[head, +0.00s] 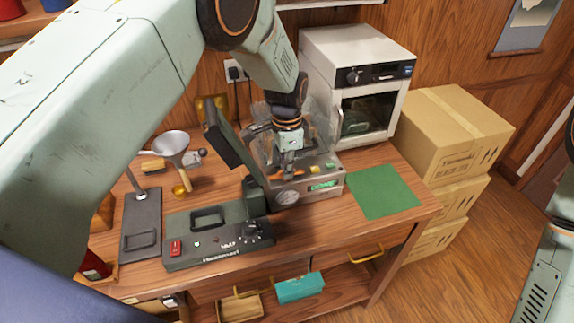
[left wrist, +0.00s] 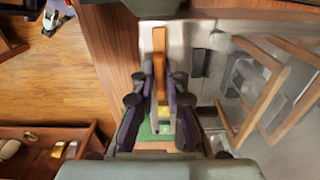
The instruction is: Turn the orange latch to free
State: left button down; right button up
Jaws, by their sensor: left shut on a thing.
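My left gripper (head: 289,168) reaches down onto the front top of the grey machine (head: 317,190) with a round gauge and a green display. In the left wrist view the fingers (left wrist: 161,88) are shut on the orange latch (left wrist: 160,62), a long narrow bar that runs away from me between them. In the head view only a small orange part (head: 275,174) shows beside the fingers, and the rest is hidden. My right gripper is not in view; part of my right arm shows at the right edge.
A black heat-sealer-like press (head: 218,240) with a raised arm stands left of the machine. A white oven (head: 357,85) is behind. A green mat (head: 383,191) lies right on the table. Cardboard boxes (head: 450,135) are stacked at right.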

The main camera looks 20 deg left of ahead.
pick_arm(q)
jog(key=shift+w+r, duration=0.2)
jog(key=shift+r, duration=0.05)
jog(key=c, duration=1.8)
grip_release()
jog(key=o, duration=0.4)
jog(key=shift+s, duration=0.25)
jog(key=shift+f, duration=0.1)
jog(key=shift+w+r, duration=0.1)
jog(key=shift+r, duration=0.15)
notch_tip(320, 180, up, 12)
jog(key=shift+f, duration=0.25)
